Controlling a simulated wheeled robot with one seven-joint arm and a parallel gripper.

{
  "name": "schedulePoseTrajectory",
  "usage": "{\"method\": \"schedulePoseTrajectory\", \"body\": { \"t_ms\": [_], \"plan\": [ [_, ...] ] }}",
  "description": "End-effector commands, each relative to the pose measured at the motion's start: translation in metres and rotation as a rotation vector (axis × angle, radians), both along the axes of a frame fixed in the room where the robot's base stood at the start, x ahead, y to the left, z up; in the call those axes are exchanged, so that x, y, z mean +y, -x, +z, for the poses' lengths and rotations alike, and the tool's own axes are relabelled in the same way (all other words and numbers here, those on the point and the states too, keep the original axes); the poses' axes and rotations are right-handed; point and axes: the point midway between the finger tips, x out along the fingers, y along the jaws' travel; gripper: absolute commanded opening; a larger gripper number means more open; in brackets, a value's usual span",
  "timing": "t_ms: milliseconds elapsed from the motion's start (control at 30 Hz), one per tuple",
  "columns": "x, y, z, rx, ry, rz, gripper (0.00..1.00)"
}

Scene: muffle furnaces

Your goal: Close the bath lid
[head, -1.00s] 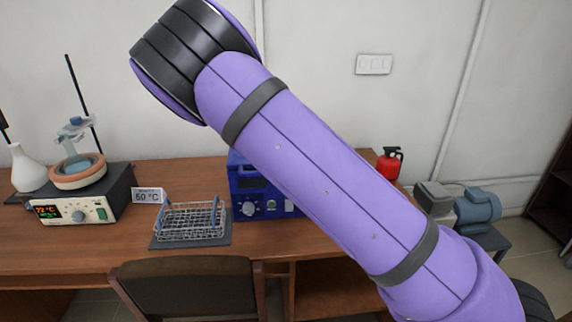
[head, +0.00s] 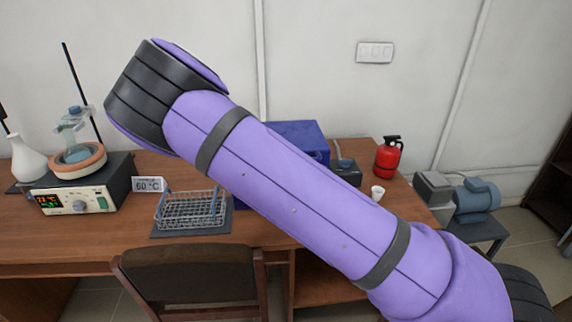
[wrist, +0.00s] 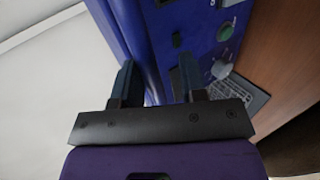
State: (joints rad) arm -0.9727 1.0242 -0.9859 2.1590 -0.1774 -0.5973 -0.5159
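The blue bath (head: 302,139) stands on the bench in the head view, mostly hidden behind my purple arm. Only a blue upper part shows above the arm, and I cannot tell from it how the lid sits. In the wrist view the bath (wrist: 175,22) fills the upper middle, with its control knobs to the right. My gripper (wrist: 157,80) has its two dark fingers apart, with nothing seen between them, pointing at the blue body close by. I cannot tell whether they touch it. The gripper is not seen in the head view.
A wire rack (head: 192,209) and a 60 °C sign (head: 148,185) stand left of the bath. A heating unit (head: 80,192) with a flask sits further left. A white cup (head: 377,193) and a red extinguisher (head: 388,157) are at right. A chair (head: 190,280) stands in front.

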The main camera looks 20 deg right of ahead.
Motion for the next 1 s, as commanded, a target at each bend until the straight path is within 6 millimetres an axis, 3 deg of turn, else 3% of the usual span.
{"method": "schedulePoseTrajectory", "body": {
  "t_ms": [33,433,1000],
  "plan": [
    [0.001,0.009,-0.012,0.03,0.007,0.0,0.44],
    [0.003,0.01,-0.007,0.023,0.003,0.002,0.44],
    [0.018,0.083,0.045,0.016,0.002,0.001,0.44]
  ]
}}
